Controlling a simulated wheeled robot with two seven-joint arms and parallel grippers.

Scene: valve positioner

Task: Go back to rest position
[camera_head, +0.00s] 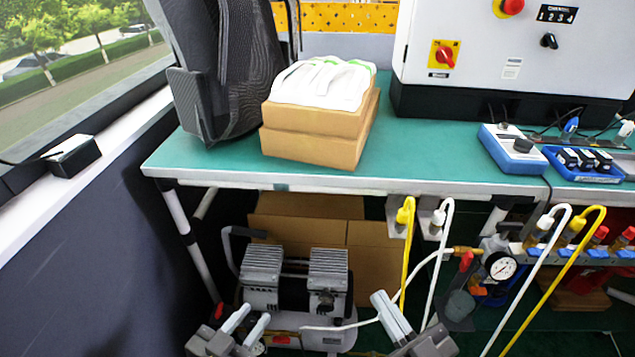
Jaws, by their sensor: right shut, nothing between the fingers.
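My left gripper (256,313) is low in the head view, left of centre, in front of the compressor. Its two light grey fingers stand apart with a gap between them, and nothing shows in it. My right gripper (380,296) is at the bottom, right of centre, with its fingers together and nothing held. Both grippers are in front of the space below the green table (430,160) and touch nothing that I can make out. Most of both arms is out of the picture.
A compressor (295,285) stands under the table. White and yellow hoses (405,250) hang from the table's front, near a gauge (501,266). On the table are a backpack (225,70), cardboard boxes (315,135) with white gloves, a control cabinet (490,60) and a blue-grey device (512,150).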

